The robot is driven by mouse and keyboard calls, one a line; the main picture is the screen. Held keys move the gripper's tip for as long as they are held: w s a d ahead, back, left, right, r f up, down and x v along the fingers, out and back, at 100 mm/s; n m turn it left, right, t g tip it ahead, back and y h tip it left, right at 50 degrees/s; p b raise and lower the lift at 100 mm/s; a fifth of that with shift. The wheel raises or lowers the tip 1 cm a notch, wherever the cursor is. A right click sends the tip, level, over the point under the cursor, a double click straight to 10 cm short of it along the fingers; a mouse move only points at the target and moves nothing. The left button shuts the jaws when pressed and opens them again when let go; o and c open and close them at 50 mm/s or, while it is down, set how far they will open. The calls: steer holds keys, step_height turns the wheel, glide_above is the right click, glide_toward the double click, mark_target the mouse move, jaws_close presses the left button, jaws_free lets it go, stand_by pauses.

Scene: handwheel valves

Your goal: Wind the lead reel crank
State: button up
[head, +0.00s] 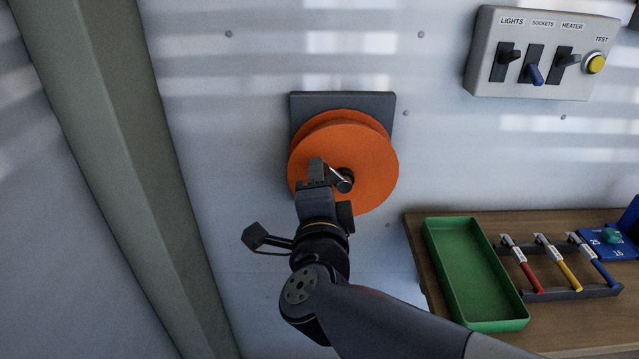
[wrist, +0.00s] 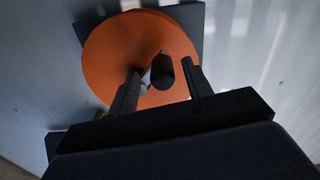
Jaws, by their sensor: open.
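The orange lead reel (head: 372,165) is mounted on a dark grey square plate (head: 300,108) on the wall. Its crank (head: 345,183) has a dark knob and a light metal arm, near the reel's middle in the head view. My gripper (head: 322,172) is in front of the reel and hides part of its left side. In the wrist view my gripper (wrist: 160,88) is open. The dark crank knob (wrist: 162,72) shows between its two fingers, with room visible to the right finger. I cannot tell whether the left finger touches the crank.
A switch panel (head: 545,85) with a yellow button is on the wall, upper right. A wooden shelf (head: 455,280) at lower right holds a green tray (head: 470,270) and a rack of coloured tools (head: 572,293). A thick post (head: 110,150) stands left. The wall around the reel is clear.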

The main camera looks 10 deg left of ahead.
steer(key=p+v, duration=0.1)
steer(key=v, duration=0.4)
steer(key=shift+s+d, duration=0.1)
steer(key=shift+s, duration=0.2)
steer(key=shift+s, duration=0.1)
steer(key=v, duration=1)
steer(key=shift+s+p, duration=0.3)
steer(key=shift+p, duration=0.1)
steer(key=x, duration=1)
steer(key=shift+w+b, duration=0.3)
steer(key=shift+w, duration=0.1)
stand_by(0.3)
steer(key=shift+s, duration=0.15)
